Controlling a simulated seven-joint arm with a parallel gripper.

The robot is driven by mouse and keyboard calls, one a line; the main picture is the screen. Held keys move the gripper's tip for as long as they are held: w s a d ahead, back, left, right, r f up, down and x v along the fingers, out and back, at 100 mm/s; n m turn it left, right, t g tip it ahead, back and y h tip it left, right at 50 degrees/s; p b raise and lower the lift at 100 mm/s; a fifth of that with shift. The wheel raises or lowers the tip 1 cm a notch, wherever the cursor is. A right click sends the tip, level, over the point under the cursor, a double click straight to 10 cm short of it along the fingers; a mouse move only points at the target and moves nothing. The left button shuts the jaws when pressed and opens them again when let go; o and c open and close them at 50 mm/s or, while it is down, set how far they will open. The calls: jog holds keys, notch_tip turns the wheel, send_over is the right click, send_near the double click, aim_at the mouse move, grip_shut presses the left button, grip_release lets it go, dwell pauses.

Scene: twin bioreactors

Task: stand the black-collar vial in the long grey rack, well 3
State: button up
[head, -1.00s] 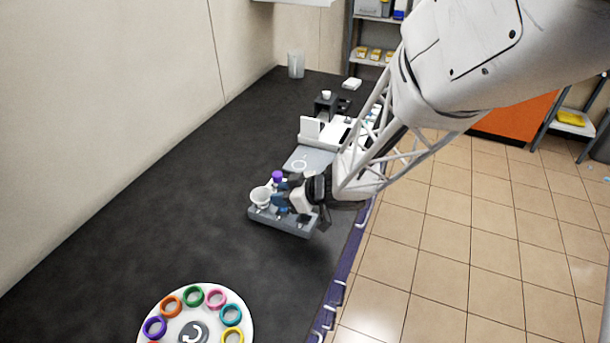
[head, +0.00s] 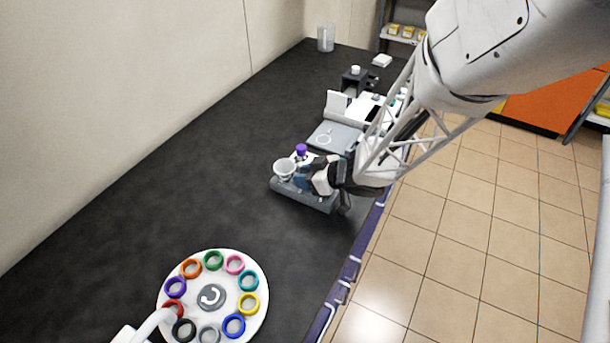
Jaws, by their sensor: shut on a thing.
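My gripper (head: 302,181) is at a long grey block (head: 290,197) near the table's right edge, which looks like the long grey rack. It comes in from the right, low over the block. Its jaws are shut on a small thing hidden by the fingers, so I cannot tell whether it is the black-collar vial. A white cup-like piece (head: 284,168) stands at the block's left end. A purple-topped piece (head: 301,149) stands just behind it. The wells are too small and covered to count. No black-collar vial can be made out elsewhere.
A round white carousel (head: 233,276) with several coloured rings, one black (head: 184,331), is at the front. A grey plate device (head: 334,137) and a dark stand (head: 354,80) are beyond the block. A clear beaker (head: 326,38) stands far back. The table's left is clear.

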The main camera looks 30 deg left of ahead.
jog(key=shift+f, duration=0.45)
jog(key=shift+s+d+f, duration=0.1)
jog(key=shift+f, duration=0.3)
jog(key=o, duration=0.9)
jog(key=shift+r, duration=0.65)
jog(key=v, duration=1.2)
jog(key=shift+r, duration=0.2)
jog(key=shift+w, duration=0.2)
